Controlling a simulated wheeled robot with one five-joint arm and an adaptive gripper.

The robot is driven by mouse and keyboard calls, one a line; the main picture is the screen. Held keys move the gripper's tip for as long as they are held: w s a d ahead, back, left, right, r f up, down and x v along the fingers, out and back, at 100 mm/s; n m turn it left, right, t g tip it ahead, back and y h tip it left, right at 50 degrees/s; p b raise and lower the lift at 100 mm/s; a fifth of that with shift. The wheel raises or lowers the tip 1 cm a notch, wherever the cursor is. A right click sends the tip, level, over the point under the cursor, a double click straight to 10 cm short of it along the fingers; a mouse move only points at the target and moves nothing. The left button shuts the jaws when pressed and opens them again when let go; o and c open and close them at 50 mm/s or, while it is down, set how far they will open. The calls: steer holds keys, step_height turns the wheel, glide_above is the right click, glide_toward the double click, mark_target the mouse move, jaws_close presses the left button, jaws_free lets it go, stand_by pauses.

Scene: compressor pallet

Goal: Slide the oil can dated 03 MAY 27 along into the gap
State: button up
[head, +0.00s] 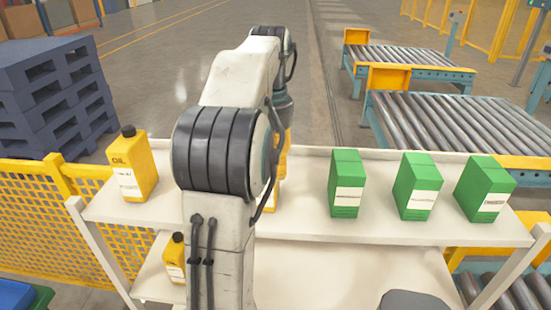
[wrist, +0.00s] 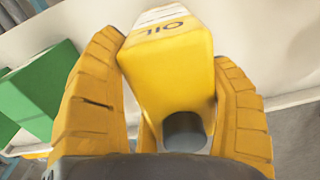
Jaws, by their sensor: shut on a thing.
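The can is between the two orange fingers and looks tilted in the wrist view. In the head view my arm hides most of this can and the gripper; only yellow slivers show beside the arm. Another yellow oil can (head: 134,168) with a black cap stands at the left end of the upper shelf. A further oil can (head: 174,258) stands on the lower shelf. The dates on the labels are too small to read.
Three green boxes (head: 345,183) with white labels stand on the right half of the white upper shelf (head: 390,228). The shelf stretch between the left can and my arm is bare. A yellow mesh fence (head: 40,215) and dark pallets (head: 55,95) are at the left.

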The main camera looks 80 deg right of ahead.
steer(key=shift+s+d, duration=0.1)
steer(key=shift+s, duration=0.3)
steer(key=o, duration=1.2)
steer(key=shift+r, duration=0.15)
steer(key=shift+r, duration=3.55)
